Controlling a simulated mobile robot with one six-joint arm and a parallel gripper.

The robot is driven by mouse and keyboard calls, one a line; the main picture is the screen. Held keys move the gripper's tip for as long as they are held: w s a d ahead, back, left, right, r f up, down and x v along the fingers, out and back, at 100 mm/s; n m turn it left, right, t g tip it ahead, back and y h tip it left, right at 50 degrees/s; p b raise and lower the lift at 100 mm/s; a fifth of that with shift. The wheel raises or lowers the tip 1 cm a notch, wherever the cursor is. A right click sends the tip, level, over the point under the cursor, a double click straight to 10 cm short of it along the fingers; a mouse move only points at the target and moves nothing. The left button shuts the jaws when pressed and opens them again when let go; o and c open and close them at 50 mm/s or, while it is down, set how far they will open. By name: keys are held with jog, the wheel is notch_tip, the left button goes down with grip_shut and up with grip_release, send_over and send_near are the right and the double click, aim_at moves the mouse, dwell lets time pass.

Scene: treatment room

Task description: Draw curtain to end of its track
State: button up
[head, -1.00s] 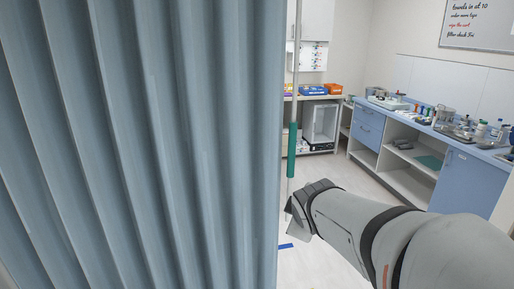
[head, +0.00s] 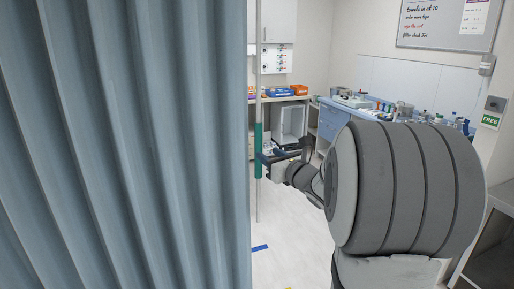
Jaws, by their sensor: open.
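The blue-grey pleated curtain (head: 120,150) fills the left half of the head view, its edge hanging straight down. A thin pale vertical rod (head: 258,85) with a teal grip sleeve (head: 258,150) hangs just right of that edge. My gripper (head: 268,158) reaches in from the right at the height of the sleeve. Its open jaws are at or very near the sleeve; I cannot tell if they touch it. The curtain's track and the rod's top are out of view.
A blue-fronted counter (head: 332,119) with bottles and trays runs along the right wall. A shelf (head: 276,98) with orange and blue bins stands behind the rod. A whiteboard (head: 449,24) hangs above. A blue floor mark (head: 260,248) lies on pale, clear floor.

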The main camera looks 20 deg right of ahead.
aim_at(260, 148)
jog(key=w+p, duration=0.1)
jog(key=w, duration=0.1)
jog(key=w+a+p, duration=0.1)
jog(key=w, duration=0.2)
jog(key=shift+w+r, duration=0.1)
jog(key=shift+w, duration=0.1)
jog(key=shift+w+a+p, duration=0.15)
jog(key=shift+w+p, duration=0.15)
jog(key=shift+w, duration=0.4)
jog(key=shift+c, duration=0.3)
grip_shut()
jog(key=shift+d, duration=0.25)
jog(key=shift+a+f+b, duration=0.1)
jog(key=shift+f+b, duration=0.15)
jog(key=shift+b, duration=0.1)
